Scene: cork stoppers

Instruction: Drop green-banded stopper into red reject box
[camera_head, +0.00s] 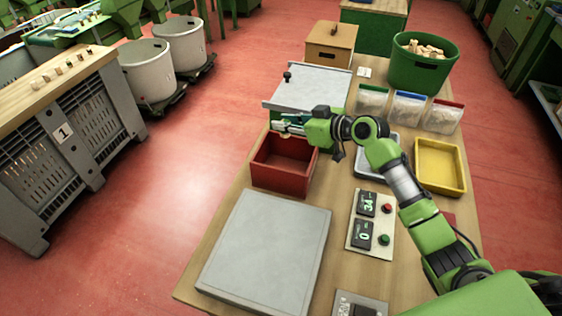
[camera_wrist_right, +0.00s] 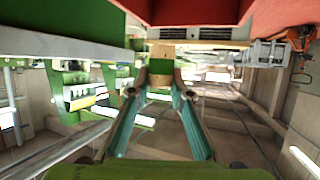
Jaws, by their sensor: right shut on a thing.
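The red reject box (camera_head: 280,180) stands on the table, left of the middle in the head view; its red wall (camera_wrist_right: 190,12) also fills the top of the right wrist view. My right gripper (camera_head: 282,128) is above the box's far side, apart from it. In the right wrist view, the fingers of my right gripper (camera_wrist_right: 160,86) are shut on a small tan cork stopper (camera_wrist_right: 160,68). My left gripper is out of view.
A grey flat plate (camera_head: 265,250) lies in front of the box. A grey-lidded case (camera_head: 312,88) stands behind it.

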